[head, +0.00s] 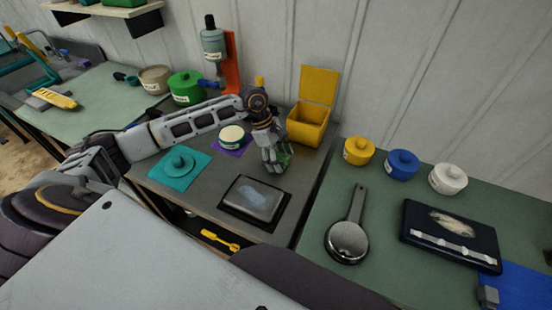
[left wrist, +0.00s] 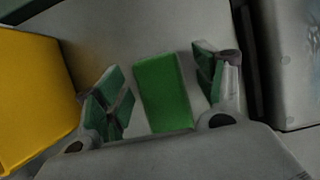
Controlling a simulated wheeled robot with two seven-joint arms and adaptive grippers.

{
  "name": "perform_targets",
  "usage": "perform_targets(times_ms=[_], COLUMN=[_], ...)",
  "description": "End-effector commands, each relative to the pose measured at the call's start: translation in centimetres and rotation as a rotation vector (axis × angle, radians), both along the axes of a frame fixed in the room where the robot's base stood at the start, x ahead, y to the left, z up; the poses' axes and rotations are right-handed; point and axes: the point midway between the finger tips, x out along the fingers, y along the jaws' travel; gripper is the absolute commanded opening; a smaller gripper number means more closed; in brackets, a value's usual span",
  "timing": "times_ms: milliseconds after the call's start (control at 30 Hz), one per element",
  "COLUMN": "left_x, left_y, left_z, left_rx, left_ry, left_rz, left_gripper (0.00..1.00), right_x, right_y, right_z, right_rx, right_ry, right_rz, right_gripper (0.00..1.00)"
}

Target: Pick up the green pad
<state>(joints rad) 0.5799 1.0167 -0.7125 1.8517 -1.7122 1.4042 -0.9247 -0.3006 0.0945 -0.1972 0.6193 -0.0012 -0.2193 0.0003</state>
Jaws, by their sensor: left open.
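The green pad (left wrist: 163,92) is a flat green rectangle lying on the grey bench top, seen in the left wrist view between my open fingers. In the head view only a bit of green (head: 286,158) shows beside the fingertips, and the gripper hides the rest. My left gripper (head: 275,164) points down over the pad. In the left wrist view its fingers (left wrist: 162,88), with green inner faces, stand apart on either side of the pad with gaps between. My right gripper is not in view.
An open yellow bin (head: 308,133) stands close behind my left gripper. A grey block on a black mat (head: 254,200) lies in front. A round-headed pan (head: 347,240) lies on the right bench.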

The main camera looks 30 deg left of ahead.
Motion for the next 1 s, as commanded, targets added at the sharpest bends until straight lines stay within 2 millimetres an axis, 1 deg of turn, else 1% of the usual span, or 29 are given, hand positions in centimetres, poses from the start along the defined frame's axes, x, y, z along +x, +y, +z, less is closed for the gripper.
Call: perform_targets(times_ms=[200,467,567,900,1000], left_x=[0.02,0.02,0.02,0.03,0.03], left_y=[-0.04,-0.03,-0.03,-0.02,-0.02], left_z=[-0.18,-0.17,-0.16,-0.14,-0.14], left_rx=[0.001,0.001,0.000,0.000,0.000], left_ry=[-0.001,-0.001,-0.001,-0.001,-0.001], left_rz=[0.000,0.000,0.000,0.000,0.000], left_gripper=[0.70,0.70,0.59,0.17,0.16], right_x=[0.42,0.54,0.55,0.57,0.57], right_y=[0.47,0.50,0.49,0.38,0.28], right_z=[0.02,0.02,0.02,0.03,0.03], right_rx=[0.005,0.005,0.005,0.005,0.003], right_ry=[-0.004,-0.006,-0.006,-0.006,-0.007], right_rz=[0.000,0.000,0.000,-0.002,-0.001], right_gripper=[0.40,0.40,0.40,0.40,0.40])
